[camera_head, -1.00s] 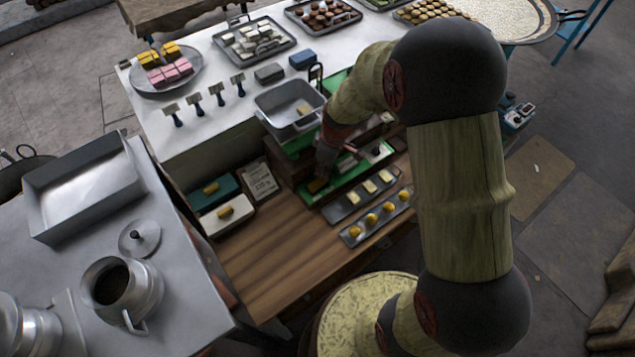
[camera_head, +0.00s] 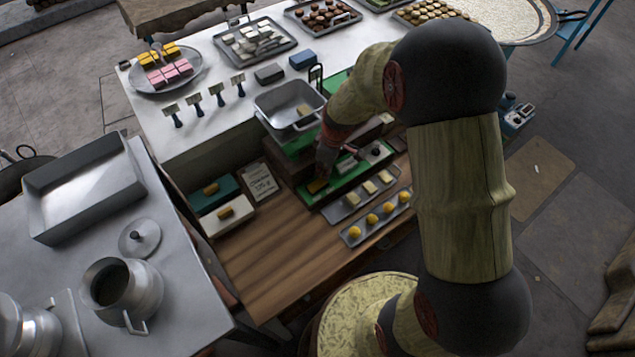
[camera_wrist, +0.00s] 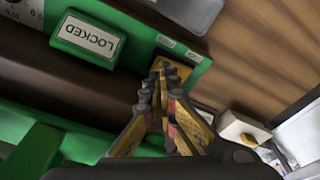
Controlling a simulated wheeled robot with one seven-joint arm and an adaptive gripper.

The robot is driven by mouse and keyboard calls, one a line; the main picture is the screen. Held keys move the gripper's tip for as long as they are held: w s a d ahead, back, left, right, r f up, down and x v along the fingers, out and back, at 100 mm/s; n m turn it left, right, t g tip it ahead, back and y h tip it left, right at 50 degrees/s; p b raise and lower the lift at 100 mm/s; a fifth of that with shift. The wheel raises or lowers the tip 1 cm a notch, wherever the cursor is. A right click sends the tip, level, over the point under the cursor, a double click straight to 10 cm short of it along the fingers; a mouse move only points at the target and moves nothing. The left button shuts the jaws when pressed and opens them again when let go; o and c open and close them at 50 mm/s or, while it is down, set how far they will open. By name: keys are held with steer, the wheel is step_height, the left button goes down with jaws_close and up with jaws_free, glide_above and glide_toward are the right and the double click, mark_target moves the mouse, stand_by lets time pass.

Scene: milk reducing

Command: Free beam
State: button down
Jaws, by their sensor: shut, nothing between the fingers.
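The green scale (camera_head: 345,185) stands on the wooden counter with a metal pan (camera_head: 290,106) on its upper part. In the wrist view a raised green block (camera_wrist: 70,27) bears a white label reading LOCKED (camera_wrist: 88,39). Beside it a yellow piece (camera_wrist: 176,66) sits at the edge of the green body, and it also shows in the head view (camera_head: 318,185). My gripper (camera_wrist: 162,82) is shut and empty, its tips at or just in front of the yellow piece; contact cannot be told. In the head view my gripper (camera_head: 323,168) is over the scale's front part. The beam itself cannot be made out clearly.
Trays with pale blocks (camera_head: 362,201) and yellow balls (camera_head: 380,216) lie close in front of the scale. A white box with a yellow top piece (camera_head: 227,215), a teal box (camera_head: 213,191) and a printed card (camera_head: 262,182) stand to its left. The wooden counter front is clear.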

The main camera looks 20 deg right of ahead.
steer(key=shift+f+b, duration=1.05)
steer(key=shift+f, duration=0.15)
stand_by(0.7)
steer(key=shift+r, duration=0.15)
steer(key=shift+r+p, duration=1.9)
steer(key=shift+r, duration=1.5)
